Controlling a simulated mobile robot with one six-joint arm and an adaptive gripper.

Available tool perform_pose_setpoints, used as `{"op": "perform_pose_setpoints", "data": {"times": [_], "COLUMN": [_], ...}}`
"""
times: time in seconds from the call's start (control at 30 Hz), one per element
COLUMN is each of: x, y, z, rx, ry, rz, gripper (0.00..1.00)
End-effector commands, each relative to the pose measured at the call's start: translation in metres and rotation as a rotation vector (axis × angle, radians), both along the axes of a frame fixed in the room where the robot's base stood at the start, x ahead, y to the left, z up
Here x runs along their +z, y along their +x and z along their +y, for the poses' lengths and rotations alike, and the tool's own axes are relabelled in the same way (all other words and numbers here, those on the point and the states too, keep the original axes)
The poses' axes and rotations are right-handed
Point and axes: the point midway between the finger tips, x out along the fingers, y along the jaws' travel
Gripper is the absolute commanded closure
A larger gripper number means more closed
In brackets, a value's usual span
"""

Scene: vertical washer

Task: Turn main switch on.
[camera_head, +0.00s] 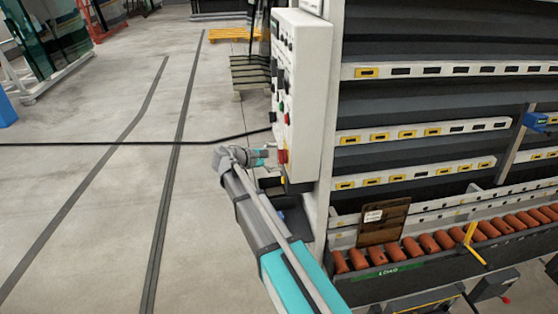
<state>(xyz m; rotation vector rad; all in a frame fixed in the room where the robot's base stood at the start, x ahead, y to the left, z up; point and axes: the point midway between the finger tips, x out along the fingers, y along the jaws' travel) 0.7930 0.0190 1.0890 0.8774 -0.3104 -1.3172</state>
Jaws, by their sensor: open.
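The control box (307,75) is a white cabinet on the left end of the washer, its button face seen at a steep angle. A red knob (283,156), which looks like the main switch, sits low on that face with a small yellow part below it. My gripper (268,157) is open at the end of my grey and teal arm, just left of the red knob at about its height. The picture is too small to tell whether the fingers touch the knob or which way it is turned.
Green, red and dark buttons (287,117) sit above the knob. The washer (430,110) with its brown rollers (430,245) fills the right side. The grey floor (90,200) at left is mostly clear.

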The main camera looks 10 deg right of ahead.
Motion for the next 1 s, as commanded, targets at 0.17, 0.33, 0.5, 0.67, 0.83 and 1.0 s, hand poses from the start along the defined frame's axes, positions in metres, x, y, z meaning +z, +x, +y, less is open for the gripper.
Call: {"op": "perform_pose_setpoints", "data": {"times": [0.17,0.33,0.5,0.67,0.83,1.0], "x": [-0.0033,-0.0034,-0.0033,-0.0033,-0.0033,-0.0034], "y": [0.0027,0.0033,0.0033,0.0032,0.0032,0.0031], "z": [-0.01,-0.0121,-0.0119,-0.0117,-0.0117,-0.0118], "rx": [-0.001,0.0,0.0,0.0,0.0,0.0], "ry": [0.0,0.0,0.0,0.0,0.0,0.0], "rz": [0.0,0.001,0.001,0.001,0.0,0.0], "gripper": [0.0,0.0,0.0,0.26,0.58,0.74]}}
